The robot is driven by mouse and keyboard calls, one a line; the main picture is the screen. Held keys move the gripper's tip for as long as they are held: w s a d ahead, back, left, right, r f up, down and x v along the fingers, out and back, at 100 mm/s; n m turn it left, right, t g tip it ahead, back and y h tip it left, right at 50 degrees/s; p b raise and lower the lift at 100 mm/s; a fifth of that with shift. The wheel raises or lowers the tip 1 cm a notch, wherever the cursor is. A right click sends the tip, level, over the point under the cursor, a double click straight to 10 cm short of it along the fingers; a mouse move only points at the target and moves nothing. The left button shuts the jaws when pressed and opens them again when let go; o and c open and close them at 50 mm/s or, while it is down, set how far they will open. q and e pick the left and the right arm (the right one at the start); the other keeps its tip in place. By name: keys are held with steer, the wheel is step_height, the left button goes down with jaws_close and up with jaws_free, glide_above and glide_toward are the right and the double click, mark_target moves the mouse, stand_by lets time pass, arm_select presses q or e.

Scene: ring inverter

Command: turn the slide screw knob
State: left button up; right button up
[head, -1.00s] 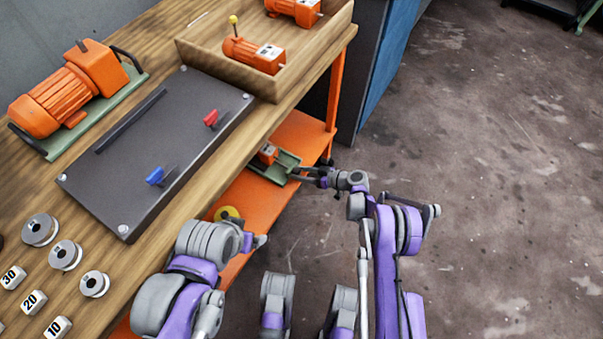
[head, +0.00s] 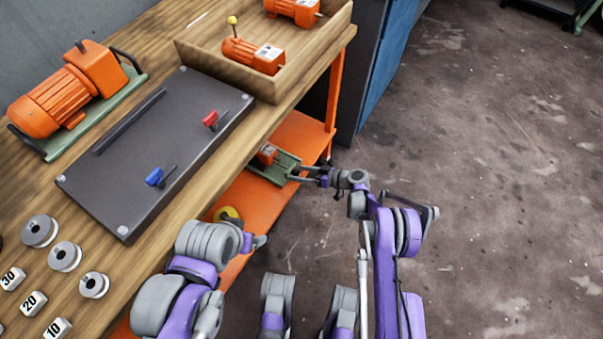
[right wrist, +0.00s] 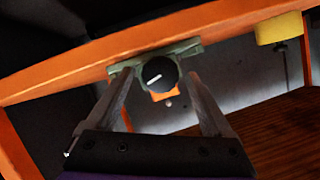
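A dark round knob (right wrist: 158,75) with a white pointer line faces me in the right wrist view. It sits at the front of a green base (right wrist: 187,50) with an orange part below it in that picture. In the head view the green base (head: 284,163) with a small orange body stands on the orange lower shelf. My right gripper (head: 298,174) is at its near end. Its two fingers (right wrist: 157,88) are apart, one on each side of the knob, with visible gaps. My left gripper (head: 260,242) is low near the bench; its fingers are unclear.
The orange lower shelf (head: 255,200) is under the wooden bench top (head: 185,215). A yellow object (head: 228,213) is on the shelf near my left arm. A dark panel (head: 160,140) with red and blue handles lies above. Open floor (head: 480,180) is at right.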

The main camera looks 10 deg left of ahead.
steer(key=shift+d, duration=0.1)
steer(key=p+v, duration=0.2)
steer(key=v, duration=0.8)
steer(key=shift+d+r, duration=0.2)
steer(key=shift+d, duration=0.1)
